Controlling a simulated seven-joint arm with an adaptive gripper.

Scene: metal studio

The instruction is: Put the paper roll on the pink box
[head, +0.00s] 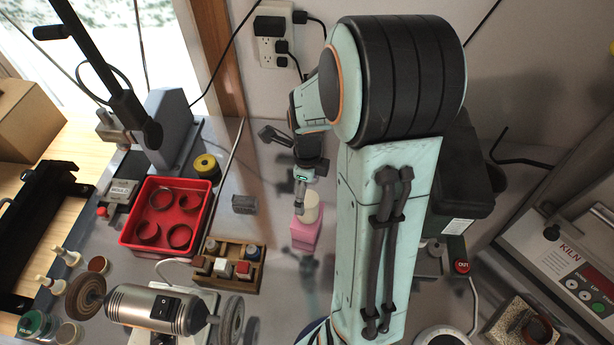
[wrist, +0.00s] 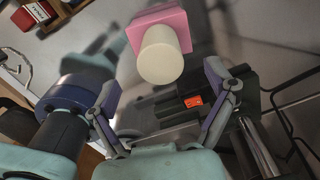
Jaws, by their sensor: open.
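The paper roll (head: 311,208) is a cream-white cylinder. It appears to stand upright on top of the pink box (head: 304,236), on the grey bench. In the wrist view the paper roll (wrist: 161,56) overlaps the face of the pink box (wrist: 178,20), whose edges show around it. My gripper (head: 300,205) is beside the roll in the head view and partly covers its left side. In the wrist view my gripper (wrist: 162,88) has its fingers spread wide, with nothing between the tips. The roll lies beyond the fingertips, apart from them.
A red tray (head: 125,238) with several dark rings and a wooden holder (head: 252,283) with small blocks stand to the left. A dark grey block (head: 244,204) and a yellow spool (head: 206,166) lie behind these. A bench grinder (head: 150,308) is at the front left.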

